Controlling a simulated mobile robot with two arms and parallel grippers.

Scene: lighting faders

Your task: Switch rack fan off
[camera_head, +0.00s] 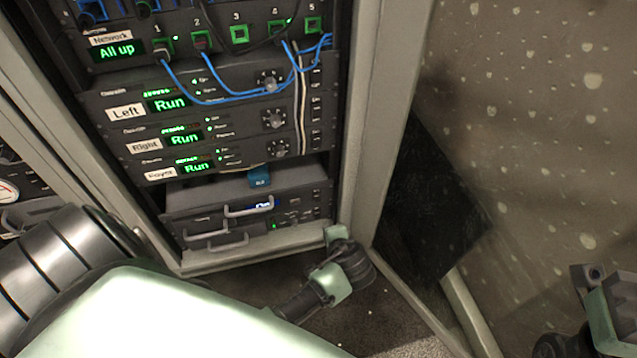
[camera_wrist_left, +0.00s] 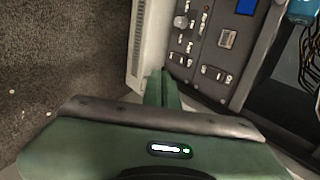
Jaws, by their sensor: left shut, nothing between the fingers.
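The rack (camera_head: 345,130) holds several stacked units. No label reading "fan" is legible. The lowest unit (camera_head: 315,205) has handles, a small blue display and a green light on its dark front. In the left wrist view, a grey panel (camera_wrist_left: 208,50) shows a blue display (camera_wrist_left: 247,6), a round knob (camera_wrist_left: 181,22) and several small switches (camera_wrist_left: 215,73); their positions are too small to read. My left gripper (camera_head: 336,234) is at the rack's lower right corner, its shut, empty fingers (camera_wrist_left: 161,88) beside the panel. My right gripper (camera_head: 597,280) is partly cut off at the lower right.
Three units marked Left (camera_head: 125,112), Right (camera_head: 145,147) and a partly legible third label (camera_head: 161,174) show "Run". Blue cables (camera_head: 225,97) hang across the upper units. An open door (camera_head: 530,130) stands to the right. Floor (camera_head: 390,320) shows below the rack.

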